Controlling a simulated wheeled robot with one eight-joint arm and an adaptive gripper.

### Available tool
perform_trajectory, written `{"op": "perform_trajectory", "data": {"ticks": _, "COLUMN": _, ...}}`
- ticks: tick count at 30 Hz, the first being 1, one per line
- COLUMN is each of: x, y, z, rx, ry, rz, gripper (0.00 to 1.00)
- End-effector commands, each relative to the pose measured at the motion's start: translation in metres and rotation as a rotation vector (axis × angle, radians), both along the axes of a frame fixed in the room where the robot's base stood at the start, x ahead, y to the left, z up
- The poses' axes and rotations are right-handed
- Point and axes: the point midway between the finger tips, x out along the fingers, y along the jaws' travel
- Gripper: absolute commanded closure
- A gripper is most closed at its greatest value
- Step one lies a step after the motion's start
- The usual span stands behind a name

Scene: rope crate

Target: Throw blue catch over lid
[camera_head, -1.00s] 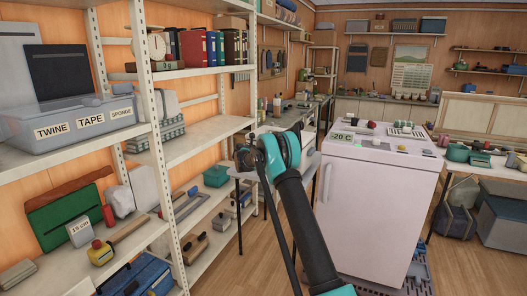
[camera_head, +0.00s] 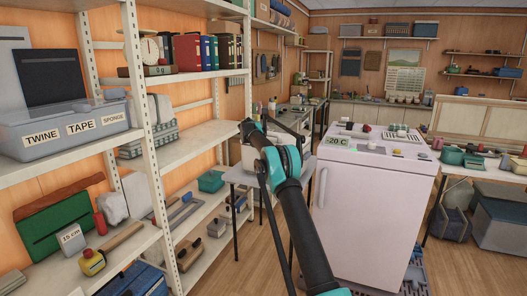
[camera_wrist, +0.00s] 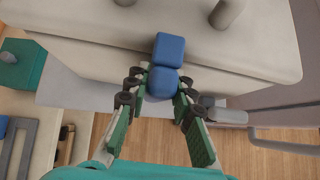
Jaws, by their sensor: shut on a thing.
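In the wrist view my gripper (camera_wrist: 160,92) has its two green fingers closed on the rounded lower part of the blue catch (camera_wrist: 164,82). A second, boxier blue part (camera_wrist: 170,47) sits just beyond it, against the edge of a pale crate (camera_wrist: 90,50). I cannot tell whether the two blue parts are joined or only touch. Grey pegs stand on the pale top. In the head view the pale crate (camera_head: 249,155) shows partly behind my arm, on a grey table; my fingers and the catch are hidden there.
A tall shelf rack (camera_head: 140,110) with boxes and tools stands close on the left. A white freezer (camera_head: 370,210) stands to the right of my arm. Wooden floor shows between them. A teal box (camera_wrist: 22,65) lies at left in the wrist view.

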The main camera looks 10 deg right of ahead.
Motion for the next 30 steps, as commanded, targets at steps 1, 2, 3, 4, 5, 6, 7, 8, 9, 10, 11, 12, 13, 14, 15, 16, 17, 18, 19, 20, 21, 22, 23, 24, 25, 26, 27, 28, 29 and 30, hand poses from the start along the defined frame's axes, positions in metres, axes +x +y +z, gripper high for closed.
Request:
{"op": "perform_trajectory", "data": {"ticks": 1, "x": 0.0011, "y": -0.0006, "z": 0.0005, "rx": 0.001, "ry": 0.000, "rz": 0.001, "gripper": 1.00}}
{"op": "perform_trajectory", "data": {"ticks": 2, "x": 0.0012, "y": -0.0007, "z": 0.0005, "rx": 0.002, "ry": 0.002, "rz": 0.001, "gripper": 1.00}}
{"op": "perform_trajectory", "data": {"ticks": 3, "x": 0.0013, "y": -0.0009, "z": 0.0005, "rx": 0.002, "ry": 0.003, "rz": 0.001, "gripper": 1.00}}
{"op": "perform_trajectory", "data": {"ticks": 4, "x": 0.0014, "y": -0.0010, "z": 0.0006, "rx": 0.003, "ry": 0.004, "rz": 0.001, "gripper": 1.00}}
{"op": "perform_trajectory", "data": {"ticks": 5, "x": 0.0014, "y": -0.0010, "z": 0.0006, "rx": 0.003, "ry": 0.004, "rz": 0.001, "gripper": 1.00}}
{"op": "perform_trajectory", "data": {"ticks": 6, "x": 0.0014, "y": -0.0011, "z": 0.0007, "rx": 0.003, "ry": 0.005, "rz": 0.001, "gripper": 1.00}}
{"op": "perform_trajectory", "data": {"ticks": 7, "x": 0.0014, "y": -0.0011, "z": 0.0007, "rx": 0.003, "ry": 0.004, "rz": 0.001, "gripper": 1.00}}
{"op": "perform_trajectory", "data": {"ticks": 8, "x": 0.0014, "y": -0.0011, "z": 0.0007, "rx": 0.003, "ry": 0.004, "rz": 0.001, "gripper": 1.00}}
{"op": "perform_trajectory", "data": {"ticks": 9, "x": 0.0014, "y": -0.0011, "z": 0.0007, "rx": 0.003, "ry": 0.004, "rz": 0.001, "gripper": 1.00}}
{"op": "perform_trajectory", "data": {"ticks": 10, "x": 0.0014, "y": -0.0012, "z": 0.0006, "rx": 0.003, "ry": 0.004, "rz": 0.001, "gripper": 1.00}}
{"op": "perform_trajectory", "data": {"ticks": 11, "x": 0.0014, "y": -0.0012, "z": 0.0006, "rx": 0.003, "ry": 0.004, "rz": 0.001, "gripper": 1.00}}
{"op": "perform_trajectory", "data": {"ticks": 12, "x": 0.0014, "y": -0.0012, "z": 0.0006, "rx": 0.003, "ry": 0.004, "rz": 0.001, "gripper": 1.00}}
{"op": "perform_trajectory", "data": {"ticks": 13, "x": 0.0014, "y": -0.0012, "z": 0.0006, "rx": 0.003, "ry": 0.004, "rz": 0.001, "gripper": 1.00}}
{"op": "perform_trajectory", "data": {"ticks": 14, "x": 0.0014, "y": -0.0013, "z": 0.0007, "rx": 0.003, "ry": 0.004, "rz": 0.001, "gripper": 0.76}}
{"op": "perform_trajectory", "data": {"ticks": 15, "x": 0.0014, "y": -0.0012, "z": 0.0006, "rx": 0.003, "ry": 0.004, "rz": 0.001, "gripper": 0.71}}
{"op": "perform_trajectory", "data": {"ticks": 16, "x": 0.0013, "y": -0.0013, "z": 0.0006, "rx": 0.003, "ry": 0.004, "rz": 0.000, "gripper": 0.67}}
{"op": "perform_trajectory", "data": {"ticks": 17, "x": 0.0013, "y": -0.0012, "z": 0.0005, "rx": 0.003, "ry": 0.004, "rz": 0.000, "gripper": 0.63}}
{"op": "perform_trajectory", "data": {"ticks": 18, "x": 0.0012, "y": -0.0012, "z": 0.0005, "rx": 0.003, "ry": 0.004, "rz": 0.000, "gripper": 0.58}}
{"op": "perform_trajectory", "data": {"ticks": 19, "x": 0.0012, "y": -0.0012, "z": 0.0005, "rx": 0.003, "ry": 0.004, "rz": 0.000, "gripper": 0.55}}
{"op": "perform_trajectory", "data": {"ticks": 20, "x": 0.0012, "y": -0.0012, "z": 0.0004, "rx": 0.003, "ry": 0.005, "rz": 0.000, "gripper": 0.55}}
{"op": "perform_trajectory", "data": {"ticks": 21, "x": 0.0011, "y": -0.0010, "z": 0.0004, "rx": 0.003, "ry": 0.005, "rz": 0.000, "gripper": 0.55}}
{"op": "perform_trajectory", "data": {"ticks": 22, "x": 0.0011, "y": -0.0010, "z": 0.0004, "rx": 0.003, "ry": 0.005, "rz": 0.000, "gripper": 0.55}}
{"op": "perform_trajectory", "data": {"ticks": 23, "x": 0.0010, "y": -0.0010, "z": 0.0003, "rx": 0.003, "ry": 0.005, "rz": 0.000, "gripper": 0.55}}
{"op": "perform_trajectory", "data": {"ticks": 24, "x": 0.0010, "y": -0.0010, "z": 0.0003, "rx": 0.003, "ry": 0.005, "rz": 0.000, "gripper": 0.55}}
{"op": "perform_trajectory", "data": {"ticks": 25, "x": 0.0009, "y": -0.0009, "z": 0.0003, "rx": 0.003, "ry": 0.005, "rz": 0.000, "gripper": 0.55}}
{"op": "perform_trajectory", "data": {"ticks": 26, "x": 0.0010, "y": -0.0008, "z": 0.0003, "rx": 0.003, "ry": 0.005, "rz": 0.000, "gripper": 0.55}}
{"op": "perform_trajectory", "data": {"ticks": 27, "x": 0.0009, "y": -0.0007, "z": 0.0004, "rx": 0.003, "ry": 0.005, "rz": 0.000, "gripper": 0.55}}
{"op": "perform_trajectory", "data": {"ticks": 28, "x": 0.0005, "y": -0.0005, "z": 0.0009, "rx": 0.003, "ry": 0.005, "rz": 0.000, "gripper": 0.55}}
{"op": "perform_trajectory", "data": {"ticks": 29, "x": 0.0001, "y": -0.0001, "z": 0.0014, "rx": 0.003, "ry": 0.005, "rz": 0.000, "gripper": 0.55}}
{"op": "perform_trajectory", "data": {"ticks": 30, "x": -0.0009, "y": 0.0008, "z": 0.0028, "rx": 0.003, "ry": 0.005, "rz": 0.000, "gripper": 0.55}}
